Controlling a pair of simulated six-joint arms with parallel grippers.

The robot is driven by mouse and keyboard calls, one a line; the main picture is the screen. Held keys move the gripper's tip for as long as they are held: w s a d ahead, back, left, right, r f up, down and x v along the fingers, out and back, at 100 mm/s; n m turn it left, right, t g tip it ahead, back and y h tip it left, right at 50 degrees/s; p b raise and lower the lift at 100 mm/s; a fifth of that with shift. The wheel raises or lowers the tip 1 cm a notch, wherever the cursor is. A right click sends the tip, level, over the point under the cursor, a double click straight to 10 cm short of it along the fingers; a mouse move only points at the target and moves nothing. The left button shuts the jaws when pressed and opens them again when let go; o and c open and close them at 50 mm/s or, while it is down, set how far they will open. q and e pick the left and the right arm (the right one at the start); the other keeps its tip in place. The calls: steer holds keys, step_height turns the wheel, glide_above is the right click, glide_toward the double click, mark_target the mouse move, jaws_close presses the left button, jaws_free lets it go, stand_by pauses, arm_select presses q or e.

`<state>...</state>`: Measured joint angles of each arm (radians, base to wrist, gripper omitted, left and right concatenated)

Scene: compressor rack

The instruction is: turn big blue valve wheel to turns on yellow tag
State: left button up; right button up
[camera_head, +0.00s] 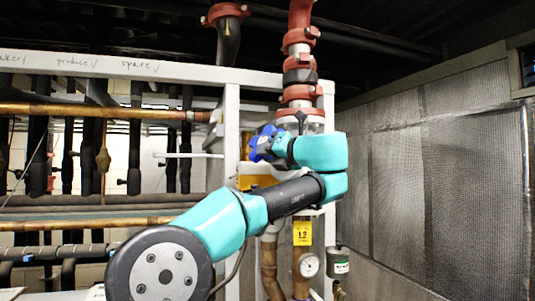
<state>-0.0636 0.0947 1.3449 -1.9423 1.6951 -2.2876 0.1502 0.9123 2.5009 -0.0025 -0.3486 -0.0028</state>
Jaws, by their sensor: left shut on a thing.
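The blue valve wheel (264,143) is in the middle of the head view, on the pipework beside the white post. My left gripper (277,148) is at the wheel and shut on it. Its teal wrist and arm come up from the lower left and cover the right part of the wheel and the valve body. The yellow tag (302,232) hangs below on the pipe and reads what looks like "L2"; any smaller print is too small to read. My right gripper is not in view.
A red-banded vertical pipe (300,75) rises above the valve. A round gauge (308,265) and a small canister (340,262) sit low on the right. Copper pipes (100,111) cross the rack at left. A silvery foil-like wall (440,180) stands at right.

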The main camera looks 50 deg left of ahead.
arm_select(q)
jaws_close()
steer(key=shift+w+d+r+n+g+h, duration=0.15)
steer(key=shift+n+g+h, duration=0.15)
steer(key=shift+g+h, duration=0.25)
steer(key=shift+w+d+r+n+g+h, duration=0.15)
steer(key=shift+n+g+h, duration=0.15)
steer(key=shift+h, duration=0.35)
steer(key=shift+d+r+n+g+h, duration=0.15)
steer(key=shift+n+g+h, duration=0.15)
steer(key=shift+g+h, duration=0.25)
steer(key=shift+h, duration=0.65)
steer(key=o, duration=0.9)
jaws_free()
steer(key=shift+d, duration=0.15)
